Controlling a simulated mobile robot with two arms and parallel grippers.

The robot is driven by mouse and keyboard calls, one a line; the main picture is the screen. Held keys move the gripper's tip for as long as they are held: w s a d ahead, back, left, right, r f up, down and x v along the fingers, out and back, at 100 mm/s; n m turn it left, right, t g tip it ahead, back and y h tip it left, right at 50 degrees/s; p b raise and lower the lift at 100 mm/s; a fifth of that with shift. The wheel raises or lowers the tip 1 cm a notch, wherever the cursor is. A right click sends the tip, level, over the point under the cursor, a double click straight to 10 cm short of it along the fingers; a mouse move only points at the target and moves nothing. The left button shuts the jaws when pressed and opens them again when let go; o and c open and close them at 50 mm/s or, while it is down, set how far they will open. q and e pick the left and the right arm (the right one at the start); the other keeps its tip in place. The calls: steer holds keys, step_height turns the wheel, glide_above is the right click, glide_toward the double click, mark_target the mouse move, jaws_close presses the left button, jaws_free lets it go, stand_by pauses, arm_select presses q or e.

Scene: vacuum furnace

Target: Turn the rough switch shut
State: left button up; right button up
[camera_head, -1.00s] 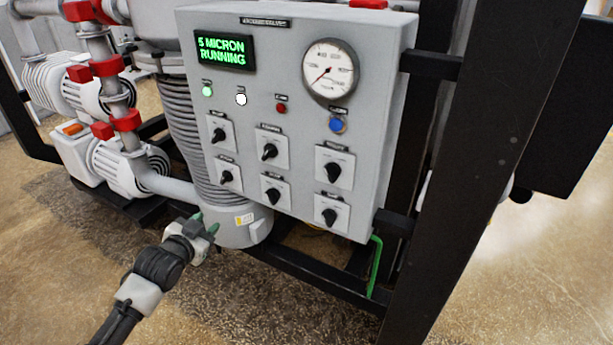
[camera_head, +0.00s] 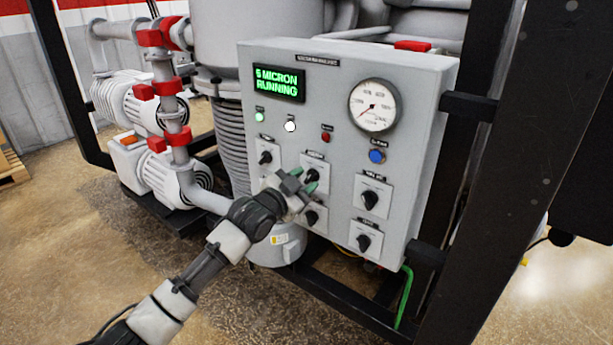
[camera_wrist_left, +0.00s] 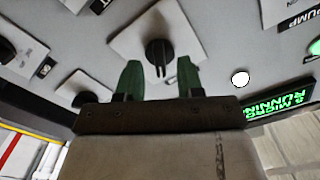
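The grey control panel (camera_head: 345,95) carries several black rotary switches on white plates. The label naming the rough switch is too small to read. My left gripper (camera_head: 304,180) is in front of the upper middle switch (camera_head: 314,174) and partly covers it and the lower plates. In the left wrist view, a black knob (camera_wrist_left: 159,50) on a white plate stands ahead, between the lines of the green fingertips (camera_wrist_left: 160,78). Contact is not visible. My right gripper is not in view.
A green display (camera_head: 279,84) reads 5 MICRON RUNNING. A gauge (camera_head: 374,105), a blue button (camera_head: 377,156) and a red light (camera_head: 326,137) are close by. Other switches (camera_head: 371,199) stand to the right. A black frame post (camera_head: 490,190) is right of the panel.

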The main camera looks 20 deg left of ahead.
arm_select(q)
steer(key=shift+w+d, duration=0.2)
steer(key=shift+w, duration=0.45)
jaws_close()
